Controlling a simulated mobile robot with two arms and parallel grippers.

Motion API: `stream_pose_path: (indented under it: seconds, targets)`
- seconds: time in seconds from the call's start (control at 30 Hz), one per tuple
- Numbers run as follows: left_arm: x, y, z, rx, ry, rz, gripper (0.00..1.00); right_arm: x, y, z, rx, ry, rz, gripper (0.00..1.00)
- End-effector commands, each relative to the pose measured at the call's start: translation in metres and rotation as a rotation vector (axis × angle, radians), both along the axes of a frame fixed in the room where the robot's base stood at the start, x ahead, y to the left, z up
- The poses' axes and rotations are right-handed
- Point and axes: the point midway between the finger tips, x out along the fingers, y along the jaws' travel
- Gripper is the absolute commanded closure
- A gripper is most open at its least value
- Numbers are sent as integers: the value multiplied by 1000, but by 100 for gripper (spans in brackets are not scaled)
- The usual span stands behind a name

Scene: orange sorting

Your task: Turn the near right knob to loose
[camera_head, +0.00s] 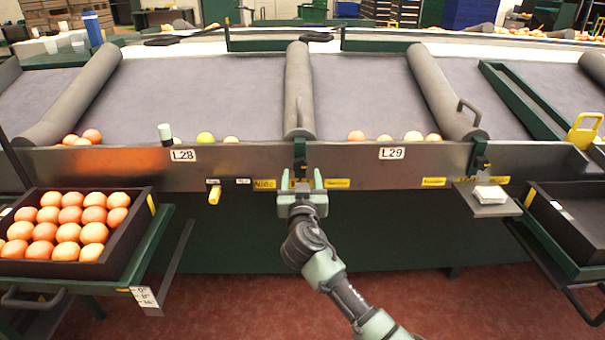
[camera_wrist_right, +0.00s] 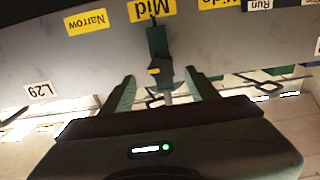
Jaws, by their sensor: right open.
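My right gripper (camera_head: 302,183) is open at the front panel, below the middle divider. In the wrist view my right gripper (camera_wrist_right: 160,88) has its fingers apart on either side of the lower part of a dark green knob (camera_wrist_right: 157,42). I cannot tell whether they touch it. This middle knob (camera_head: 300,152) has labels around it; in the wrist view they read Narrow, Mid and Wide. Another dark green knob (camera_head: 481,158) sits at the right divider, with small yellow labels beside it. No label legibly reads loose. My left gripper is out of view.
A crate of oranges (camera_head: 144,231) stands at left, a dark empty-looking crate (camera_head: 572,220) at right. A small shelf (camera_head: 487,208) with a pale block (camera_head: 490,194) juts out below the right knob. Oranges lie along the lane edges.

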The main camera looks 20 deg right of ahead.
Motion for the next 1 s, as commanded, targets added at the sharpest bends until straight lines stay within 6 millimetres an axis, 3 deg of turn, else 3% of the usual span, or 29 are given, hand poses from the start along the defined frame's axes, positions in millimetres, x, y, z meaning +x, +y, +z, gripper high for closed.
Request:
stream_pose_path:
  seconds: [0.1,0.3,0.63,0.83,0.87,1.0]
  targets:
    - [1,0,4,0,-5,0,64,18,-6,0,-2,1,-1,41]
    - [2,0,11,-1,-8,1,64,36,-10,-1,0,2,0,41]
    - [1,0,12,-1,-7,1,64,39,-11,-1,1,3,1,41]
    - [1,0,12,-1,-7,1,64,39,-11,-2,1,3,1,96]
    - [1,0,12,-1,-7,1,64,39,-11,-2,1,3,1,100]
    - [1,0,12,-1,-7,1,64,39,-11,-2,-3,4,1,100]
